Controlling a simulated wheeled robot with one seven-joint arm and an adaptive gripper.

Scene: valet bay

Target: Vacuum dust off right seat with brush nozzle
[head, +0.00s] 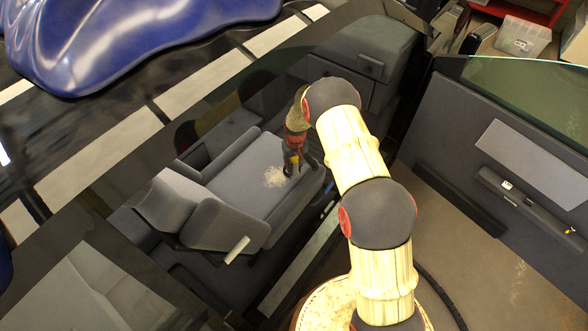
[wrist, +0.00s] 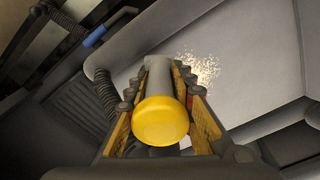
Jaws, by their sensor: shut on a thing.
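The grey right seat (head: 238,172) lies inside the open car, with a patch of pale dust (head: 274,177) on its cushion near the front edge. My gripper (head: 292,152) is over the cushion, just beside the dust. It is shut on the brush nozzle (wrist: 160,122), which shows in the wrist view as a grey tube with a rounded yellow end. The nozzle's far end points at the seat; its bristles are hidden, and I cannot tell whether it touches the cushion. The dust (wrist: 207,68) appears just right of the nozzle's far end in the wrist view.
The seat backrest (head: 225,225) is at the cushion's lower left. The dashboard (head: 370,45) stands beyond my gripper. The open door (head: 500,150) is at the right, with bare floor beside it.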

